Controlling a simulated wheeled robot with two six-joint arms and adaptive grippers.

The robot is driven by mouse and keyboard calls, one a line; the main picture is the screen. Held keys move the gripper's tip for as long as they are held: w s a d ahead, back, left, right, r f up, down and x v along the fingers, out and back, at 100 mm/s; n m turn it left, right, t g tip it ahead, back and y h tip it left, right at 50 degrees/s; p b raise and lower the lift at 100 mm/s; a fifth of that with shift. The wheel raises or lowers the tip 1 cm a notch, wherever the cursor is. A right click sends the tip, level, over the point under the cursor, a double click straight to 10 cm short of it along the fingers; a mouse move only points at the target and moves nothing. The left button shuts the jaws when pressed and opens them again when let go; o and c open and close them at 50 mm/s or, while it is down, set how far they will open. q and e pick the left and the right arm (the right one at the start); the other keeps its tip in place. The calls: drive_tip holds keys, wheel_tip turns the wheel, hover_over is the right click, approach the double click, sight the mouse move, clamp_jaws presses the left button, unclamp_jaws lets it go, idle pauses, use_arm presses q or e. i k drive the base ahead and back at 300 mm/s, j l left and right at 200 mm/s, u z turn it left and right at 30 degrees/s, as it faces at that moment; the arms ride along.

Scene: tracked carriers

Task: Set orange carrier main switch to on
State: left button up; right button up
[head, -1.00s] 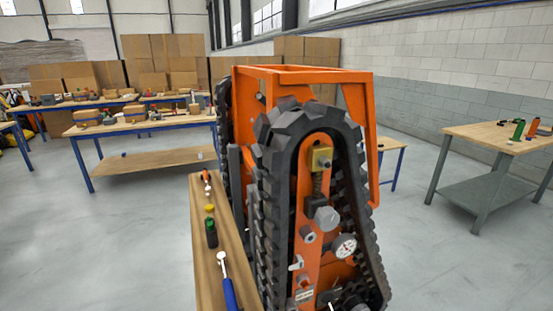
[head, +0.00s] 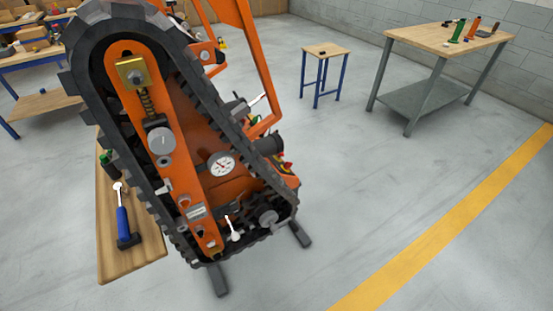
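The orange carrier (head: 215,192) stands left of centre in the head view, with its black track (head: 85,75) towards me. A round white-faced gauge (head: 221,164) sits on its side, inside the track loop. A small white-tipped lever (head: 234,231) is low on the same side. Another pale lever (head: 258,99) shows behind the track, near the orange frame. Small red and yellow parts (head: 286,164) show at the carrier's right end. I cannot tell which part is the main switch or how it is set. Neither of my grippers is in view.
A wooden bench (head: 115,245) with a blue-handled tool (head: 123,222) stands close along the carrier's left. A small stool (head: 326,52) and a workbench (head: 425,42) stand behind to the right. The grey floor right of the carrier is clear, crossed by a yellow line (head: 450,220).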

sight(287, 165)
drive_tip(key=i+l+u, duration=0.6)
drive_tip(key=i+l, duration=0.2)
drive_tip(key=l, duration=0.15)
